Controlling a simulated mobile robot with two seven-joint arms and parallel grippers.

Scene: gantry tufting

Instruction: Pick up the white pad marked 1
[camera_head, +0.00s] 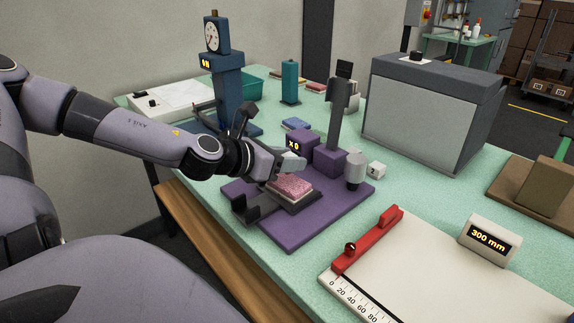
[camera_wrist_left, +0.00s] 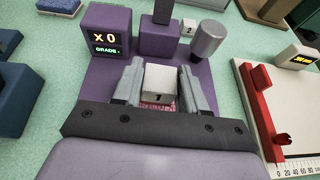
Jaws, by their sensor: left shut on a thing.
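The white pad marked 1 (camera_wrist_left: 160,80) sits between the two grey fingers of my left gripper (camera_wrist_left: 161,84) in the left wrist view. The gripper is shut on it, with a finger at each side, and its numbered face shows. In the head view my left gripper (camera_head: 288,163) is over the pink tufted sample (camera_head: 291,187) on the purple stand. A strip of the sample (camera_wrist_left: 158,106) shows below the pad in the wrist view. In the head view the fingers mostly hide the pad. My right gripper is not in view.
The purple base (camera_head: 290,233) carries a post (camera_head: 338,115), a display reading X0 (camera_head: 293,144) and a grey cylinder (camera_head: 355,168). Another white block (camera_head: 377,170) stands behind it. A blue gauge stand (camera_head: 228,90) is at the left, and a ruler board (camera_head: 440,270) at the front right.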

